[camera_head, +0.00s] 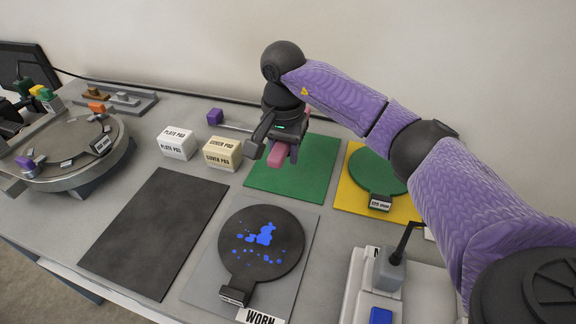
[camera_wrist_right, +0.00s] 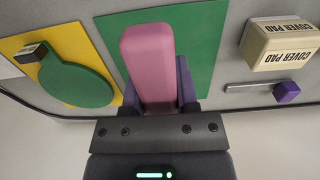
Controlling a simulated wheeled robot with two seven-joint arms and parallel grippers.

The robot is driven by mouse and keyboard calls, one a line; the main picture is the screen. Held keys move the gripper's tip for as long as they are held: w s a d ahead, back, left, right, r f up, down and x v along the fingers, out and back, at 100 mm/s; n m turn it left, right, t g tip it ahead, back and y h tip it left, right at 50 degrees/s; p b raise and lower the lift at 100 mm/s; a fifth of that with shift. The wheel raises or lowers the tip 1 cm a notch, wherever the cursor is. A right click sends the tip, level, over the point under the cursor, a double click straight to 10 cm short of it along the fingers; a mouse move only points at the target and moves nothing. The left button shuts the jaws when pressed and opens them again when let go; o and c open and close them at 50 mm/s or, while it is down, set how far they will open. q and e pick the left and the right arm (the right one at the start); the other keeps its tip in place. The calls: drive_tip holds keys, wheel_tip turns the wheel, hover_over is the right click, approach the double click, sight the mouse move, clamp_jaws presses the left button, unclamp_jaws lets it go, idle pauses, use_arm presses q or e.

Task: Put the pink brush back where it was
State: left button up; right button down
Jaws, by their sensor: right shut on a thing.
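The pink brush (camera_head: 277,155) is held in my right gripper (camera_head: 285,148), above the green mat (camera_head: 312,178). In the right wrist view the pink brush (camera_wrist_right: 148,60) stands out between the purple fingers, and much of the far finger is hidden behind it. The green mat (camera_wrist_right: 197,40) shows behind it in that view. From the head view I cannot tell exactly how high the brush is, but it appears raised off the mat. My left gripper is not in view.
A plate pad box (camera_head: 177,145) and a cover pad box (camera_head: 222,155) stand left of the green mat. A yellow mat (camera_head: 346,190) with a green disc (camera_head: 375,168) lies right. A blue-stained dark disc (camera_head: 262,245) lies in front. A bare dark mat (camera_head: 155,235) lies left.

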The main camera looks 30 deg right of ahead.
sight(285, 187)
wheel_tip(285, 187, down, 6)
drive_tip(key=shift+s+f+b, duration=0.1)
drive_tip(key=shift+f+b, duration=0.15)
drive_tip(key=shift+b, duration=0.4)
drive_tip(key=shift+f, duration=0.25)
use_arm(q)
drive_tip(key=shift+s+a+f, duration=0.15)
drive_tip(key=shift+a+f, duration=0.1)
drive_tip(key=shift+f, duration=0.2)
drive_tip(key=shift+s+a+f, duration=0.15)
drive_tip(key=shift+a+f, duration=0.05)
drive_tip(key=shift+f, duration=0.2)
use_arm(e)
drive_tip(key=shift+r, duration=0.1)
drive_tip(key=shift+c, duration=1.8)
unclamp_jaws()
drive_tip(key=shift+r, duration=0.1)
wheel_tip(285, 187, up, 11)
drive_tip(key=p, duration=0.3)
drive_tip(key=shift+r, duration=0.45)
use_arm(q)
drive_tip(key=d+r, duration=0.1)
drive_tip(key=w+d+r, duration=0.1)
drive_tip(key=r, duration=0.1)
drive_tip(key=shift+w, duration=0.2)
